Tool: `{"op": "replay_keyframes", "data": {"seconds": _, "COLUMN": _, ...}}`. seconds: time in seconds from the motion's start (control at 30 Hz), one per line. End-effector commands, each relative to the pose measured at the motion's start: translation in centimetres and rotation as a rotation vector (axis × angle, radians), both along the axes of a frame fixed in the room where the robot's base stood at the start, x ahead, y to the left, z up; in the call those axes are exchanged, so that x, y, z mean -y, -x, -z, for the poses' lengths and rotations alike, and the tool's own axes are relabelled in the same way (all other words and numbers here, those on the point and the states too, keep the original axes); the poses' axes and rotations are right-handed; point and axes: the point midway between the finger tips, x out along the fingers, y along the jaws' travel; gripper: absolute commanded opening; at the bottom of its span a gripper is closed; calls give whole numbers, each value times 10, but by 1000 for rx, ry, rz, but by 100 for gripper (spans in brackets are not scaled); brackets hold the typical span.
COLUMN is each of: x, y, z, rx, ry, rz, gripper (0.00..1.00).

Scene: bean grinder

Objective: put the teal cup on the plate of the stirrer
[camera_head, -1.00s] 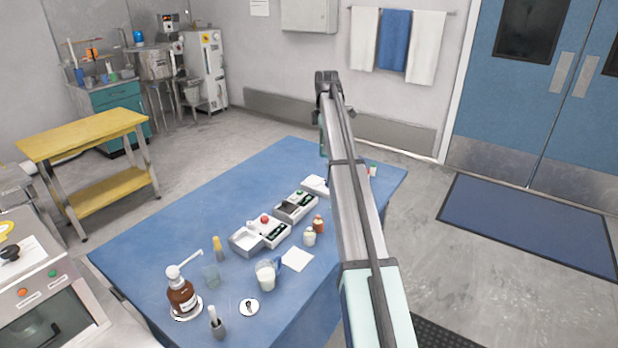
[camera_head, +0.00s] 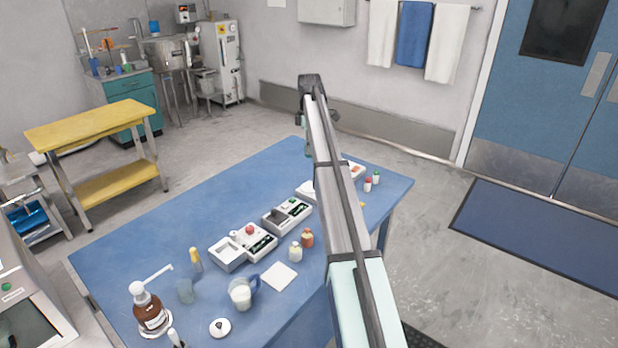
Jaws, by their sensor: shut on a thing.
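My gripper is hidden; my arm rises from the lower right to an elbow, and its far part drops behind it over the back of the blue table (camera_head: 150,240). I cannot see the teal cup for sure; it may be hidden behind my arm. Low white devices stand in a row on the table: one with a pale square top (camera_head: 228,253) and a red knob, and one with a dark square top (camera_head: 275,215). A third white device (camera_head: 305,191) is partly covered by my arm. I cannot tell which one is the stirrer.
Small bottles (camera_head: 301,245) stand beside the devices. The table's left side is clear.

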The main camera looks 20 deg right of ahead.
Motion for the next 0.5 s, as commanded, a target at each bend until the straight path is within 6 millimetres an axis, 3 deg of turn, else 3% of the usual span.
{"op": "replay_keyframes", "data": {"seconds": 0.3, "x": 0, "y": 1, "z": 72, "rx": -1, "ry": 0, "rz": -1, "gripper": 4}}
{"op": "replay_keyframes", "data": {"seconds": 0.5, "x": 0, "y": 0, "z": 93, "rx": 1, "ry": 0, "rz": -1, "gripper": 4}}
